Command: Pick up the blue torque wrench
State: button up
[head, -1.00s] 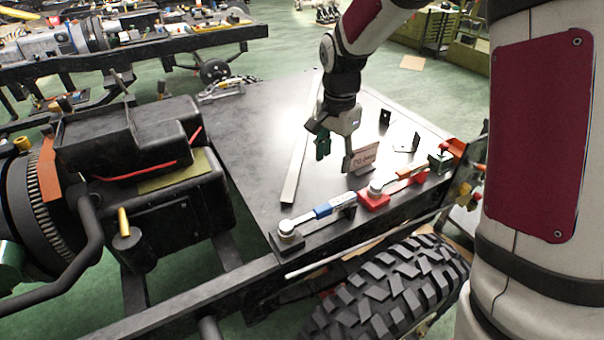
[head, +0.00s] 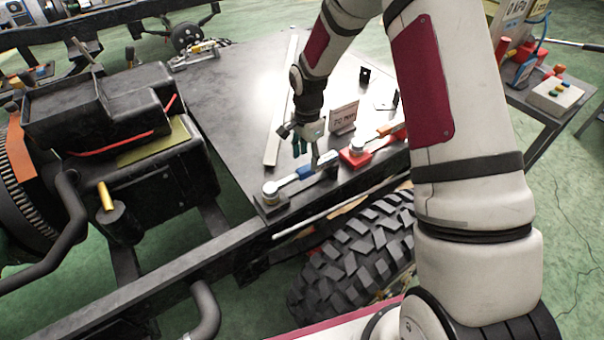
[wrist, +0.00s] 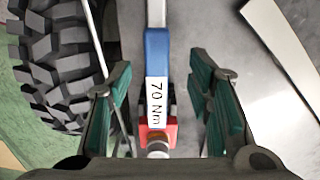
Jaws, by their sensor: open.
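The blue torque wrench (head: 304,172) lies along the near edge of the black plate, its silver round head to the left. In the wrist view its blue handle (wrist: 157,52) carries a white "70 Nm" label and runs between my fingers. My gripper (head: 307,155) is open above the handle, with green-padded fingers. In the wrist view my gripper (wrist: 164,90) has one finger on each side of the handle, with gaps on both sides. I cannot tell how far the fingertips are above the plate.
A large tyre (head: 352,245) sits below the near edge.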

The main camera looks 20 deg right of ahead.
aim_at(308, 166)
jog(key=shift+s+d+f+p, duration=0.1)
jog(key=shift+f+p, duration=0.05)
jog(key=shift+f, duration=1.15)
jog(key=shift+s+f+p, duration=0.1)
jog(key=shift+f+p, duration=0.05)
jog(key=shift+f, duration=1.15)
jog(key=shift+w, duration=0.1)
grip_shut()
